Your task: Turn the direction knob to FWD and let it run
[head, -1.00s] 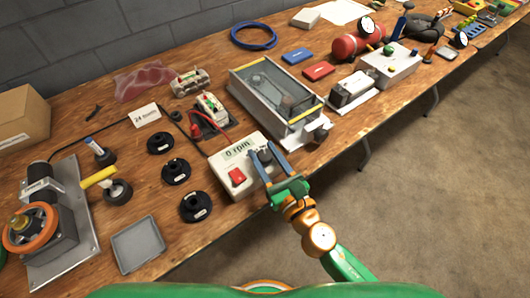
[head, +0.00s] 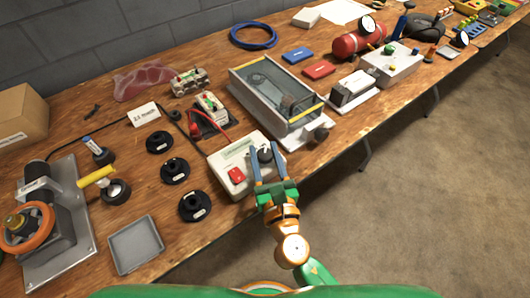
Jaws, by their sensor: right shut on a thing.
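The white control box (head: 222,186) sits at the table's front edge. It has a small display (head: 238,150) whose text is too small to read, a red switch (head: 236,175) and a dark direction knob (head: 266,154). My right gripper (head: 264,157) reaches in from the front, its two blue fingers on either side of the knob, shut on it. The FWD mark cannot be made out. The motor unit with an orange wheel (head: 28,230) stands on a grey plate (head: 75,215) at the left. My left gripper is not in view.
A clear-topped grey case (head: 277,95) stands close behind the box's right side. Black discs (head: 194,207) lie to its left, and a grey tray (head: 136,245) is at the front left.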

